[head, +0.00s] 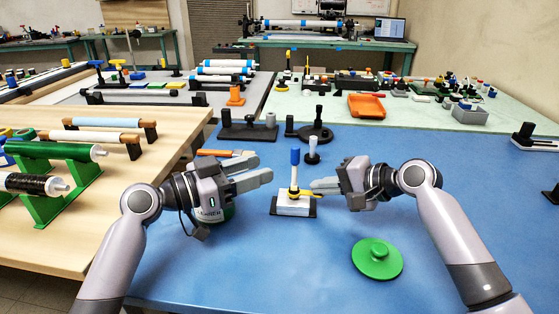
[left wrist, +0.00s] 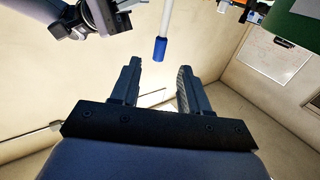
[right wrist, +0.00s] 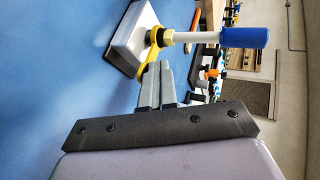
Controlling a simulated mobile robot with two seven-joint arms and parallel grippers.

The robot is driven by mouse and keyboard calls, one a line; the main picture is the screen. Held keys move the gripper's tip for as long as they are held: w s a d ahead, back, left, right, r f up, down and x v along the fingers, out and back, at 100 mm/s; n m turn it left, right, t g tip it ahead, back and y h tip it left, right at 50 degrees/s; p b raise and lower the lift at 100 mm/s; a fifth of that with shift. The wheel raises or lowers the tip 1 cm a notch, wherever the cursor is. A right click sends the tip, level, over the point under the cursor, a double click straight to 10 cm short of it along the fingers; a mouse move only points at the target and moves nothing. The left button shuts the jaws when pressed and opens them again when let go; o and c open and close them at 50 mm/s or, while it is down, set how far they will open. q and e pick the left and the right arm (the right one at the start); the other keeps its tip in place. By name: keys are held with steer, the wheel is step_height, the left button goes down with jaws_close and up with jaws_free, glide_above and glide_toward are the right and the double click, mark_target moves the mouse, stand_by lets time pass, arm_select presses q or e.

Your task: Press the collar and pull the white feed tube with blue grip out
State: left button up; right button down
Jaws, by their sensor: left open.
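The white feed tube (head: 294,181) stands upright in a white block (head: 293,206) on a dark base. Its blue grip (head: 295,156) is at the top. A yellow collar (head: 297,193) with a tab surrounds the tube's foot and also shows in the right wrist view (right wrist: 154,56). My left gripper (head: 270,171) is open and empty, left of the tube; the blue grip shows beyond its fingertips in the left wrist view (left wrist: 160,49). My right gripper (head: 312,187) has its fingers together, just above the collar's tab. I cannot tell whether they touch it.
A green knobbed disc (head: 377,259) lies front right on the blue table. A small grey-topped peg (head: 313,150) and dark fixtures (head: 248,131) stand behind the tube. An orange tray (head: 367,106) is farther back. The table in front of the block is clear.

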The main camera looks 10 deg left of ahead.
mark_target(295, 164)
arm_select(q)
steer(key=x, duration=0.9)
steer(key=shift+w+d, duration=0.2)
steer(key=shift+d, duration=0.05)
jaws_close()
